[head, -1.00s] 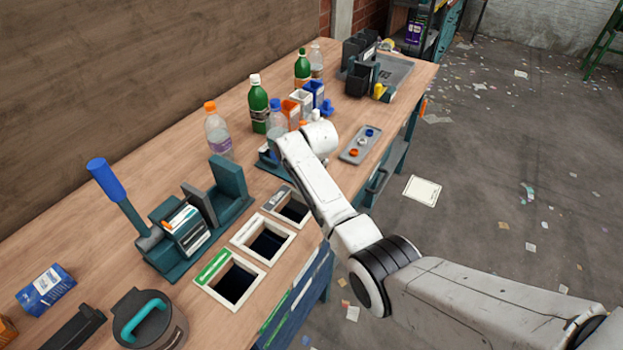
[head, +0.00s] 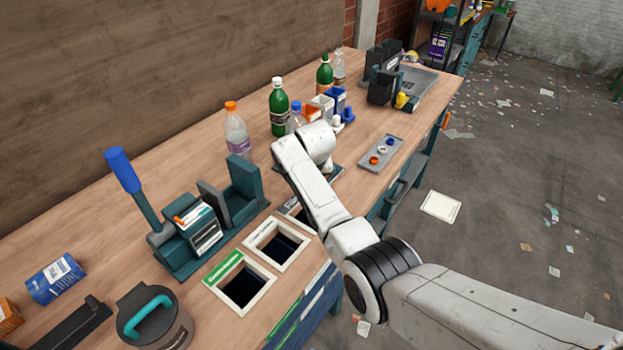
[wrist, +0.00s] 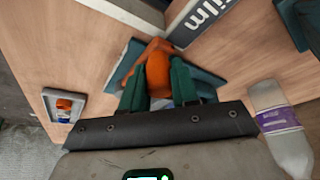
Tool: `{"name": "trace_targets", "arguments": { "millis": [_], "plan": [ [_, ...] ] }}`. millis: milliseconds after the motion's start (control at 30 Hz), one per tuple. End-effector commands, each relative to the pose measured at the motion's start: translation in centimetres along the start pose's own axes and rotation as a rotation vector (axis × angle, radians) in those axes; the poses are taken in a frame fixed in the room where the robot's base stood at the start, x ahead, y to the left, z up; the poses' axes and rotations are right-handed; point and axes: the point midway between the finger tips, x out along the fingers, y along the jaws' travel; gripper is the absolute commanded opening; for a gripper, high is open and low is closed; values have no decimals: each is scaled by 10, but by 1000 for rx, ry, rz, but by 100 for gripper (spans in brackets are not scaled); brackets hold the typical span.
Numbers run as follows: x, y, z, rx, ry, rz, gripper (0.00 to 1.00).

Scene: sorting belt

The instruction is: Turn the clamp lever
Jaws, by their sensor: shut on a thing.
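In the wrist view an orange lever (wrist: 157,70), apparently the clamp lever, stands over a flat teal base (wrist: 123,72) on the bench. My gripper (wrist: 158,92) has its two green fingers on either side of the lever and is shut on it. The lever's lower part and pivot are hidden. In the head view my pale arm end covers the gripper and the lever. A clear bottle with a blue cap (head: 296,117) stands just behind my arm end.
A teal press (head: 192,238) with a blue-handled lever (head: 122,170) stands at left. Bin openings (head: 243,256) line the bench's front edge. An orange-capped bottle (head: 237,135) and a green bottle (head: 278,108) stand behind. A grey button tray (head: 381,153) lies to the right.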

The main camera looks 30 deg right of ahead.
Motion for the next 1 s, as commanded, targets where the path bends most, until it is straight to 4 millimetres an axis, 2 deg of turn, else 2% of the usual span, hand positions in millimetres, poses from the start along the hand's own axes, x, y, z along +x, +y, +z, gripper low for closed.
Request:
{"name": "trace_targets", "arguments": {
  "millis": [100, 133, 367, 733, 867, 1000],
  "plan": [
    [-1, -2, -2, 0, 5, -4, 0],
    [-1, -2, -2, 0, 6, -4, 32],
    [-1, -1, -1, -1, 4, -3, 54],
    [-6, -1, -1, -1, 4, -3, 55],
    [-19, -2, -1, -2, 5, -3, 55],
    [-41, -2, -1, -1, 6, -4, 55]
  ]
}}
